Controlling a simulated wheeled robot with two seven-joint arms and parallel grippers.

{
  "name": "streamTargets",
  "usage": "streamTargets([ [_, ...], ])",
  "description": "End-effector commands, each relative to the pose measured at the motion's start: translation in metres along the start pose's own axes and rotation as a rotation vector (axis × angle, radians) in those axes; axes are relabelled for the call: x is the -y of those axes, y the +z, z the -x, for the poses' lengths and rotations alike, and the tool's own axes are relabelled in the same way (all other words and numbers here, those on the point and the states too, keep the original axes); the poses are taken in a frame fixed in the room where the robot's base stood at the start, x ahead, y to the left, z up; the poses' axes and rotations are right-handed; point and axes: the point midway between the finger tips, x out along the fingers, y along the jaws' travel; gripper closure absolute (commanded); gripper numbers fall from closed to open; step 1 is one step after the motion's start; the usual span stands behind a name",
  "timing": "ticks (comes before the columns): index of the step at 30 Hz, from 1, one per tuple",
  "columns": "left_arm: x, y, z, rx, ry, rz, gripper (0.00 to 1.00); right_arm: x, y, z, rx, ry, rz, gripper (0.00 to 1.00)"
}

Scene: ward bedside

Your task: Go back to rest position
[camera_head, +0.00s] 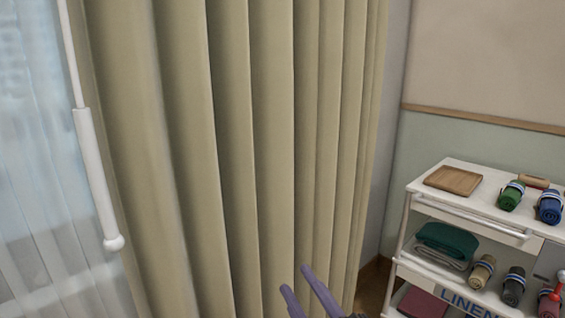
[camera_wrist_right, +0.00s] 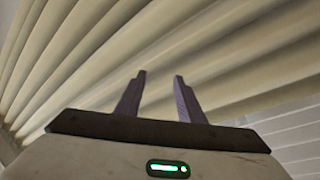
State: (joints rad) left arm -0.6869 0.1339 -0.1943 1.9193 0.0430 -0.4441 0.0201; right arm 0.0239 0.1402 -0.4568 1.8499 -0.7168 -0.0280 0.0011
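My right gripper (camera_head: 304,284) shows at the bottom of the head view, with two purple fingers pointing up in front of the beige curtain (camera_head: 230,150). In the right wrist view its two fingers (camera_wrist_right: 160,95) stand apart with nothing between them, so it is open and empty. The curtain folds fill the background there, and I cannot tell how far the fingertips are from the cloth. My left gripper is in neither view.
A white linen cart (camera_head: 470,222) stands at the right with a wooden tray (camera_head: 453,180), rolled towels and folded cloths. A white wand (camera_head: 97,175) hangs by a sheer curtain (camera_head: 40,190) at the left. A wall (camera_head: 480,140) lies behind the cart.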

Motion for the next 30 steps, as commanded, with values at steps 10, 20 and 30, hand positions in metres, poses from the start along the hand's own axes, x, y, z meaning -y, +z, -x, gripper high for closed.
streamTargets([
  [10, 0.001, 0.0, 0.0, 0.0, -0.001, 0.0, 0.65, 0.121, 0.154, 0.188, 0.643, -0.132, -0.587, 0.65],
  [20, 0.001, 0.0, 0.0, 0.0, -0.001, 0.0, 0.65, 0.19, 0.18, 0.333, 1.016, -0.194, -0.898, 0.65],
  [30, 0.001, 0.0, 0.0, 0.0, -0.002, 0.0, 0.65, 0.196, 0.18, 0.346, 1.05, -0.198, -0.927, 0.65],
])
